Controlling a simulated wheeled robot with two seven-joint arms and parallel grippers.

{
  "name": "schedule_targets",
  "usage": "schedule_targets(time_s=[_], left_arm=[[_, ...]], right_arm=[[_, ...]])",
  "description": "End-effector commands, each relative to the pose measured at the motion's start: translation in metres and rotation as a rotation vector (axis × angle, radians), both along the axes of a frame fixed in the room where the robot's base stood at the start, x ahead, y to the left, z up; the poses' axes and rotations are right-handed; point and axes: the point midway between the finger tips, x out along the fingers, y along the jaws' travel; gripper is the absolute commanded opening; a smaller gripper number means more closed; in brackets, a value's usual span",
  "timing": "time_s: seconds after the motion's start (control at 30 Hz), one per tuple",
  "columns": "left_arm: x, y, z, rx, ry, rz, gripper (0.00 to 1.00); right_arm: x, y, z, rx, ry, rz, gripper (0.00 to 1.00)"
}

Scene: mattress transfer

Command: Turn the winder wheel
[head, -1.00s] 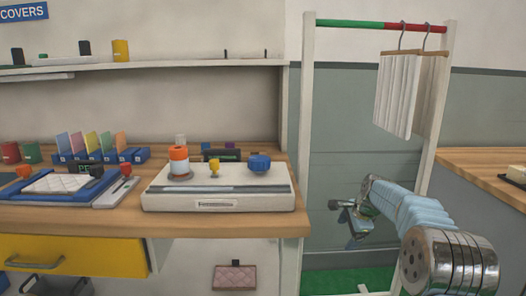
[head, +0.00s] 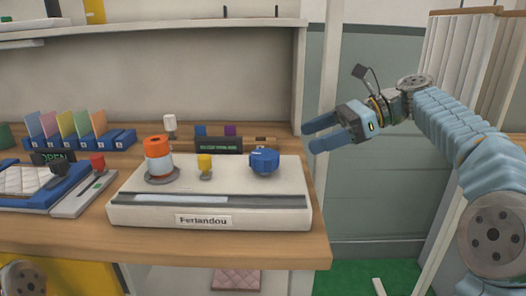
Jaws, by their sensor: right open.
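A white machine labelled "Feriandou" (head: 285,215) sits on the wooden bench. On its top stand an orange-and-white spool (head: 158,158) at the left, a small yellow knob (head: 205,165) in the middle and a lobed blue wheel (head: 264,160) at the right. The blue wheel looks like the winder wheel. My right gripper (head: 309,137) is open and empty, its fingers pointing left. In the picture it is up and to the right of the blue wheel, apart from it, by the bench's right end. My left gripper is not in view.
A blue tray with a white quilted pad (head: 28,180) and a grey device with a red knob (head: 97,164) lie left of the machine. Several coloured cards stand behind them. A small dark sign (head: 218,146) stands behind the machine. An upright panel edge rises near my right gripper.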

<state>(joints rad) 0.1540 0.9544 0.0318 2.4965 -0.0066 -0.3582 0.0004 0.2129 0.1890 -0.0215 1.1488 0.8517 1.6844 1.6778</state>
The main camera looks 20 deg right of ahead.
Motion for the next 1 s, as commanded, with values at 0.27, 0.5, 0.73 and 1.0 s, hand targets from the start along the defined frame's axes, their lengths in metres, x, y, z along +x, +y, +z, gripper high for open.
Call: schedule_targets(time_s=[0.27, 0.5, 0.73, 1.0], left_arm=[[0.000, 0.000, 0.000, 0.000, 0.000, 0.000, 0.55], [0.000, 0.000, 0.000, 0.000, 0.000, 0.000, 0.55], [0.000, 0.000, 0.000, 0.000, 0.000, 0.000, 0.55], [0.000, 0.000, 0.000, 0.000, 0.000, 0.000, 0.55]], right_arm=[[0.013, 0.059, -0.025, -0.002, 0.001, 0.004, 0.86], [0.022, 0.095, -0.041, -0.002, 0.000, 0.002, 0.86], [0.025, 0.105, -0.045, -0.003, -0.001, -0.001, 0.86], [0.025, 0.105, -0.045, -0.002, -0.001, -0.001, 0.75]])
